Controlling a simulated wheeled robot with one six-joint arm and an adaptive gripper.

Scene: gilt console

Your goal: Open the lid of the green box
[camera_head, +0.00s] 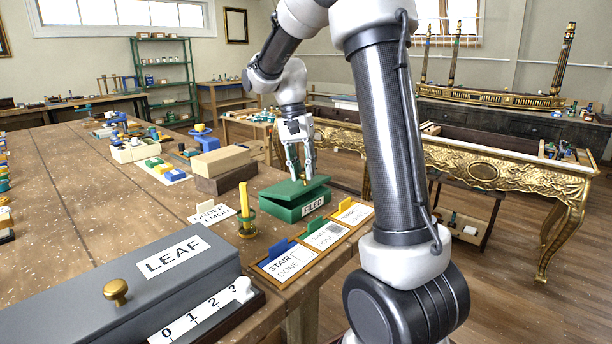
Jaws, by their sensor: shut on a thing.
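The green box (288,211) with a white "FILED" label on its front sits near the right edge of the wooden table. Its green lid (284,190) is tilted, with a dark gap between lid and box on the right side. My gripper (302,177) reaches down from above, its fingers at the top of the lid towards the right. It is shut on a small brass-coloured knob on the lid, mostly hidden by the fingers.
A grey "LEAF" box (130,285) fills the near left. Labelled cards (287,262) lie in front. Wooden blocks (220,162) stand behind. A gilt console (500,165) is at the right.

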